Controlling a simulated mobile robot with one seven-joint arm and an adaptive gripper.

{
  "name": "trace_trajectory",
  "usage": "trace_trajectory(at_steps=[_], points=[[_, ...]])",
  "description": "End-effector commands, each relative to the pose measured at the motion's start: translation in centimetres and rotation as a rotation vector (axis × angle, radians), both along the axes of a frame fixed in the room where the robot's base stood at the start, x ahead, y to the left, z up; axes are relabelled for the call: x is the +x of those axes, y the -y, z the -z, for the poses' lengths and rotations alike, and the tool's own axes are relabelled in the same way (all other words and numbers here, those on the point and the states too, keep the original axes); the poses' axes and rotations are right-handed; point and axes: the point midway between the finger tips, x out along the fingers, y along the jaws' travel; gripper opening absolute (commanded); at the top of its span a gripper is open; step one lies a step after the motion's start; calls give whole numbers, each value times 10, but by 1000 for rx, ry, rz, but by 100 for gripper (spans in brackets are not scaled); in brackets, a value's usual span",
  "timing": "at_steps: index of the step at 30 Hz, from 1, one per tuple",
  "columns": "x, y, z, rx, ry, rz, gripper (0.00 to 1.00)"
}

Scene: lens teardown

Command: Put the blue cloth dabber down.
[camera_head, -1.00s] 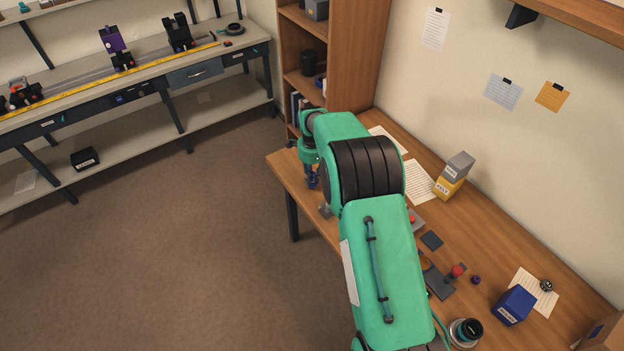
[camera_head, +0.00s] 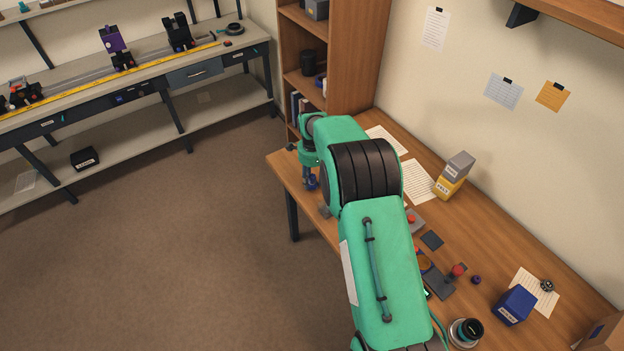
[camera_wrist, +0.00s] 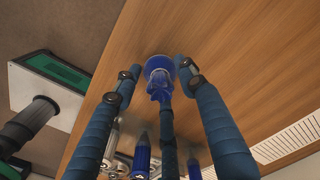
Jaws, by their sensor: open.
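The blue cloth dabber (camera_wrist: 158,72) appears upright on the wooden table, its round blue head and knobbed handle showing in the wrist view. In the head view only a small blue bit of it (camera_head: 312,183) shows below my wrist, at the table's far left end. My arm hides part of the table in the head view.
Papers (camera_head: 418,180) and stacked grey and yellow boxes (camera_head: 455,176) stand along the wall side. A blue box (camera_head: 514,305), a red-knobbed part (camera_head: 457,271) and a dark round lens part (camera_head: 467,331) lie nearer.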

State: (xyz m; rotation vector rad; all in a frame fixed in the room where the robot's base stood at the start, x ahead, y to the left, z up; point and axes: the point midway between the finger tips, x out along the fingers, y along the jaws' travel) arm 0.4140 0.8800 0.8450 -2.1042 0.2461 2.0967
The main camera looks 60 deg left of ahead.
Motion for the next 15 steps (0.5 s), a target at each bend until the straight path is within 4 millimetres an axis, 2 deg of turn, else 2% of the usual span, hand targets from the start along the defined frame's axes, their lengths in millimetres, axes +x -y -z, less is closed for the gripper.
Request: trace_trajectory(at_steps=[8, 15], points=[[0, 0, -11, 1, 0, 0, 41], [0, -1, -41, 2, 0, 0, 41]])
